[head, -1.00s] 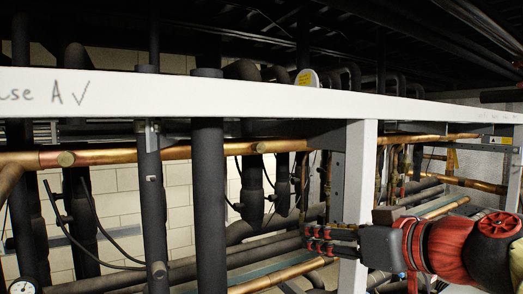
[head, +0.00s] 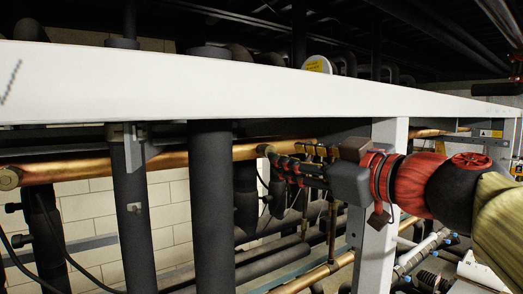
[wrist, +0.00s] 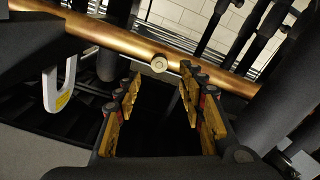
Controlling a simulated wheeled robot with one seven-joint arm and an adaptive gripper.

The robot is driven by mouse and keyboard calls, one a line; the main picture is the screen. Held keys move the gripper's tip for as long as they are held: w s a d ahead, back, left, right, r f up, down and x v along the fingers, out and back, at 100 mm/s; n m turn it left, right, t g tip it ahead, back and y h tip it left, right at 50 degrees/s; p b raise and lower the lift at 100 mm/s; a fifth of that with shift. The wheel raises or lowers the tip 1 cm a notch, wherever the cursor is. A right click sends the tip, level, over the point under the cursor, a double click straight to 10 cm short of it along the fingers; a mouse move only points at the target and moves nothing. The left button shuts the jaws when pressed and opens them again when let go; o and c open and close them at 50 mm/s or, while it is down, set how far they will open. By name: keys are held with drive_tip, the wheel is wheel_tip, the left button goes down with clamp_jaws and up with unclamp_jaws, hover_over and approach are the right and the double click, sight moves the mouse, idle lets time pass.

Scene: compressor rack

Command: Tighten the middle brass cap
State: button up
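A round brass cap (wrist: 159,63) sits on the side of a copper pipe (wrist: 105,37) in the wrist view. It lies between and just beyond the tips of my gripper (wrist: 160,74), whose two yellow-padded fingers are spread open with nothing between them. In the head view my gripper (head: 274,158) reaches left under the white beam, its tips close to the cap (head: 263,150) on the copper pipe (head: 170,160). The fingers partly hide it, and contact cannot be told. Another brass cap (head: 9,178) is at the far left on the same pipe.
A white beam (head: 230,85) crosses above my arm, and a white post (head: 378,205) stands beside my gripper. Dark insulated vertical pipes (head: 211,200) stand left of it. A white hooked bracket (wrist: 62,88) is left of my fingers in the wrist view.

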sight(270, 151)
drive_tip(key=shift+p+x, duration=1)
drive_tip(key=shift+x, duration=2.55)
drive_tip(key=shift+r, duration=0.1)
drive_tip(key=shift+c, duration=0.2)
clamp_jaws()
